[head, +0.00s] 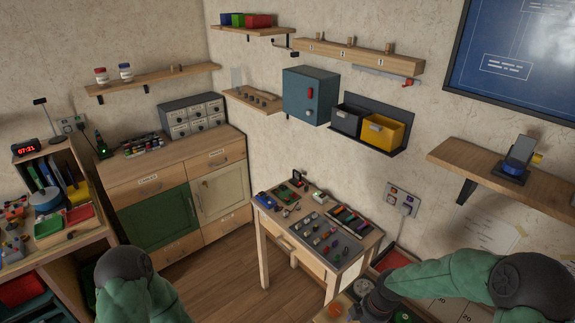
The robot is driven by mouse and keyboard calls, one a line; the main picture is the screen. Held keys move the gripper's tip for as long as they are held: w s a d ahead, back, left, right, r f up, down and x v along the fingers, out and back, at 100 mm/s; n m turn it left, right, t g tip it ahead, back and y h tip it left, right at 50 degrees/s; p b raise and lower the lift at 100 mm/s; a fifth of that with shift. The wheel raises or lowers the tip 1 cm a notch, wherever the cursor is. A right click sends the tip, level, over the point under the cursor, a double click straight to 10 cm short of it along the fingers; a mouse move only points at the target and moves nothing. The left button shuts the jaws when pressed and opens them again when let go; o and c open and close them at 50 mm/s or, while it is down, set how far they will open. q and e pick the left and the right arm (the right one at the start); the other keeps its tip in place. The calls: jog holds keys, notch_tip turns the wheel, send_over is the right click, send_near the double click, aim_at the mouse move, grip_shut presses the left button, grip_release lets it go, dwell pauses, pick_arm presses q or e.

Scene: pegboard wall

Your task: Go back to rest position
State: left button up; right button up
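My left arm, green with a dark joint, shows at the bottom left; its gripper is outside the head view. My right arm comes in from the right edge and bends down. The dark end of that arm, at my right gripper (374,303), reaches the bottom edge of the picture over the low area right of the small workbench (312,262). Its fingers cannot be made out, so I cannot tell whether it is open or holds something.
A cabinet (165,228) stands against the back wall. A desk with trays (48,226) is at the left. A blue wall box (309,94), a yellow bin (382,132) and a wooden shelf (480,165) are on the right wall. The wooden floor (228,280) between is clear.

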jog(key=s+a+f+m+y, duration=0.1)
jog(key=s+a+f+m, duration=0.4)
jog(key=s+f+m, duration=0.3)
jog(key=s+a+f+m+y, duration=0.1)
jog(key=s+a+f+m, duration=0.4)
jog(key=s+f+m, duration=0.3)
notch_tip(320, 180, down, 9)
jog(key=w+a+b, duration=0.1)
jog(key=b, duration=0.9)
jog(key=shift+w+a+r+n+t, duration=0.15)
jog(key=shift+w+n+t, duration=0.15)
